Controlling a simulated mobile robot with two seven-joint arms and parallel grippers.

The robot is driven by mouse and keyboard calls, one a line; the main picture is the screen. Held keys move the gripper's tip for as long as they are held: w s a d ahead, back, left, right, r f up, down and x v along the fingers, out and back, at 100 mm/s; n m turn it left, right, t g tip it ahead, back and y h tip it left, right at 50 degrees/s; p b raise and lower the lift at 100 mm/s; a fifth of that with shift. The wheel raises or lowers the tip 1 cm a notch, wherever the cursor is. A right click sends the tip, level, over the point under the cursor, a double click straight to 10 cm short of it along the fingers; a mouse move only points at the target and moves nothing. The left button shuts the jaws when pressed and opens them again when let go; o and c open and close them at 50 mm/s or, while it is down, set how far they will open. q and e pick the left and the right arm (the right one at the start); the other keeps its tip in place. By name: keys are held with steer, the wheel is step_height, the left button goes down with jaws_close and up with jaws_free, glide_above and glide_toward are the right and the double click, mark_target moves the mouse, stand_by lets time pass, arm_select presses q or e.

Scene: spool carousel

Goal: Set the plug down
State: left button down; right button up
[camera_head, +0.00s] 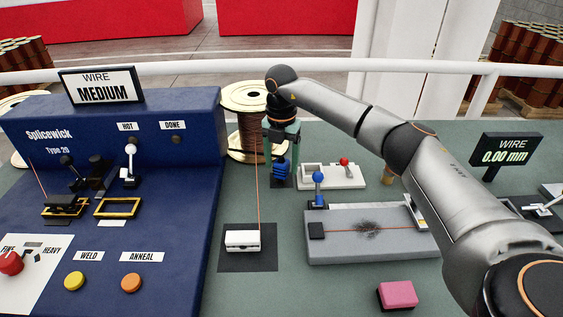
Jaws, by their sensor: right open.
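My right arm comes in from the right and its gripper (281,150) points down near the table's back, in front of the large wire spool. The gripper is open. A blue ribbed piece, which looks like the plug (281,169), stands upright below and between the fingers, over a dark pad. I cannot tell whether the fingers touch it. My left gripper is not in view.
A copper wire runs from the spool (243,98) down to a white block (243,240) left of the gripper. A white lever unit (330,177) and a grey bench block (370,247) stand to the right. The blue Splicewick machine (185,135) fills the left. A pink block (397,294) lies in front.

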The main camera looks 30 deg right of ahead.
mark_target(282, 161)
step_height(282, 161, up, 12)
stand_by(0.4)
steer(key=shift+f, duration=0.15)
stand_by(1.3)
